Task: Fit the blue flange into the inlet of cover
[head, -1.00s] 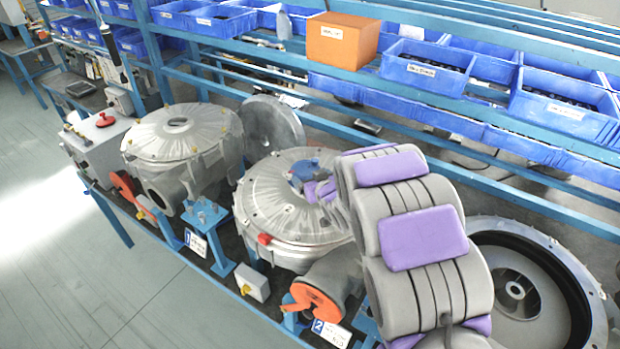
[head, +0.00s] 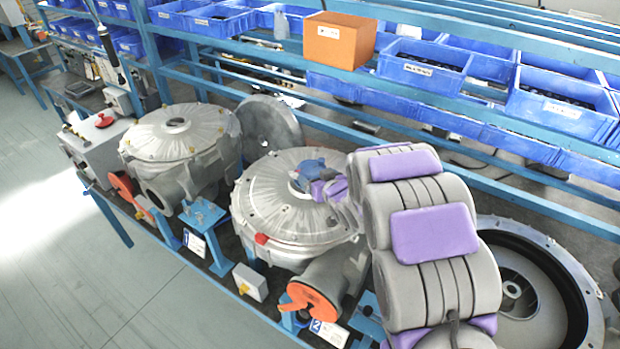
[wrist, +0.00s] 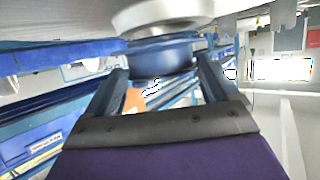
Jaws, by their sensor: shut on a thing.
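The blue flange (head: 307,174) is at the top middle of the central grey cover (head: 262,205) in the head view. My gripper (head: 325,187) reaches it from the right, with purple parts beside it. In the wrist view the flange (wrist: 160,58) sits between the two fingers of my gripper (wrist: 160,75), which is shut on it. A pale grey ring, seemingly the cover's inlet (wrist: 160,16), is right beside the flange there. I cannot tell whether the flange is in the inlet or only against it. My arm hides the cover's right side.
Another covered blower (head: 175,135) stands to the left, with a grey disc (head: 268,128) behind. An open housing (head: 540,285) lies to the right. Blue bins (head: 425,68) and an orange box (head: 338,42) fill the shelf behind. Free floor (head: 70,280) is at the front left.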

